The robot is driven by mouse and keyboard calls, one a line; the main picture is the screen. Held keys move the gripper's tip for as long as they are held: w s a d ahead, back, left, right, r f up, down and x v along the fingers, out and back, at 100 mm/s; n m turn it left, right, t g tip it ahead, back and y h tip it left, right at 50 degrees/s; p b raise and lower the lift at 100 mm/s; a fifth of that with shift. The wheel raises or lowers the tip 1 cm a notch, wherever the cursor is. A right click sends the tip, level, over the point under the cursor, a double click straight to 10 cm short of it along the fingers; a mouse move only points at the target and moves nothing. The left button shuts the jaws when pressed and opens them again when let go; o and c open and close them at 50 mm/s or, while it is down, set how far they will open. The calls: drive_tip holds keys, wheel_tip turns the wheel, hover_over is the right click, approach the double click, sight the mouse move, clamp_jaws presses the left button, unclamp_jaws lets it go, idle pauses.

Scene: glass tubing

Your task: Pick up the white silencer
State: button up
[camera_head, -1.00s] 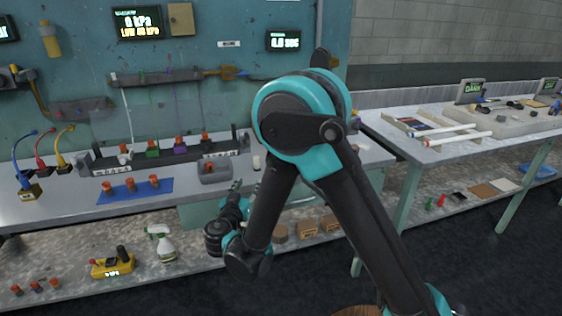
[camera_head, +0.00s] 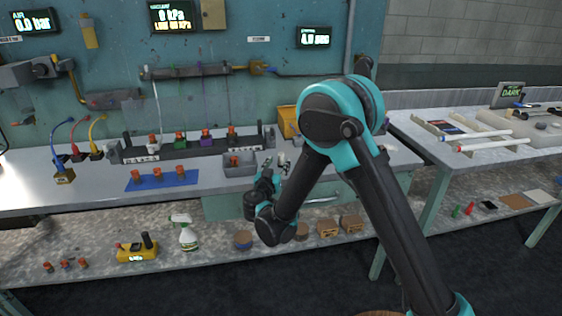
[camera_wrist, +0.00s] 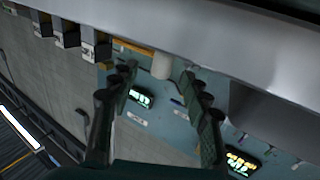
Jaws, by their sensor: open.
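The white silencer is a small pale cylinder standing on the bench top in the head view (camera_head: 283,159). In the wrist view, where the scene appears upside down, the silencer (camera_wrist: 162,66) shows between the lines of the two fingers, slightly beyond their tips. My gripper (camera_head: 272,168) is at the bench's front edge, just beside the silencer. In the wrist view my gripper (camera_wrist: 158,80) is open, with nothing held between its fingers. The head view is too small to show whether a finger touches the silencer.
A grey bin (camera_head: 238,165) stands left of the silencer. Behind it are a yellow holder (camera_head: 288,122) and a black rack (camera_head: 190,145) with coloured fittings. A blue mat (camera_head: 150,182) with orange-topped parts lies further left. A side table (camera_head: 440,150) with white tubes is at right.

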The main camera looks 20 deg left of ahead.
drive_tip(key=w, duration=0.5)
drive_tip(key=shift+a+f, duration=0.1)
drive_tip(key=shift+a, duration=0.25)
drive_tip(key=c, duration=1.1)
